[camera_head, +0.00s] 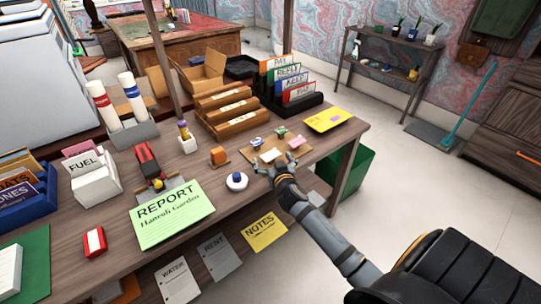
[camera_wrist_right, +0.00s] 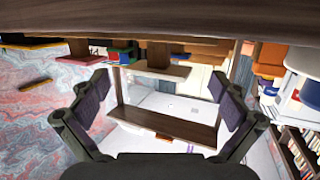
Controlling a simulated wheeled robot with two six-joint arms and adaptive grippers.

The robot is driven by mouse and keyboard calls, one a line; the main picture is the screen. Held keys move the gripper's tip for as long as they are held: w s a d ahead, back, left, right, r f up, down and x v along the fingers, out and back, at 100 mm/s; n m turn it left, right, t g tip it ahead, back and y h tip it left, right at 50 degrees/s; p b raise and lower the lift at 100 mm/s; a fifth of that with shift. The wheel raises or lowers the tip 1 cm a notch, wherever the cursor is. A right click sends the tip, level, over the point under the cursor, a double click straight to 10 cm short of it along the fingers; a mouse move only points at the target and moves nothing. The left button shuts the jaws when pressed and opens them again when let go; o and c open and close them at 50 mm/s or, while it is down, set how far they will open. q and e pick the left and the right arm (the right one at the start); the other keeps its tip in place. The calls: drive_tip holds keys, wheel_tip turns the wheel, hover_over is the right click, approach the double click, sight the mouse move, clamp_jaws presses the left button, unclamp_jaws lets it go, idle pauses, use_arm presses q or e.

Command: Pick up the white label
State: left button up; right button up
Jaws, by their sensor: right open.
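The white label (camera_head: 270,155) lies near the front right edge of the desk, among several small coloured pieces. My right gripper (camera_head: 276,166) reaches in from the lower right and is just in front of the label at the desk edge. Its fingers are spread apart with nothing between them, as the right wrist view (camera_wrist_right: 163,92) also shows. I cannot tell whether a finger touches the label. I cannot make out the label in the right wrist view. My left gripper is not in view.
An orange block (camera_head: 218,155) and a white round object (camera_head: 237,181) stand to the left. A green bin (camera_head: 352,172) is below the desk's right end. The desk edge (camera_wrist_right: 180,28) crosses the wrist view's top.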

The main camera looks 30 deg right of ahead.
sight(272, 151)
drive_tip(key=shift+c, duration=0.4)
drive_tip(key=c, duration=0.7)
drive_tip(key=shift+r, duration=0.1)
drive_tip(key=shift+r, duration=0.35)
wheel_tip(272, 151, up, 3)
drive_tip(key=shift+f, duration=0.15)
drive_tip(key=s+r+p, duration=0.3)
drive_tip(key=s, duration=0.1)
drive_tip(key=s+r+p, duration=0.3)
drive_tip(key=s+r, duration=0.1)
drive_tip(key=s, duration=0.1)
drive_tip(key=s+r+p, duration=0.3)
drive_tip(key=s+r, duration=0.1)
drive_tip(key=s, duration=0.1)
drive_tip(key=shift+p, duration=0.35)
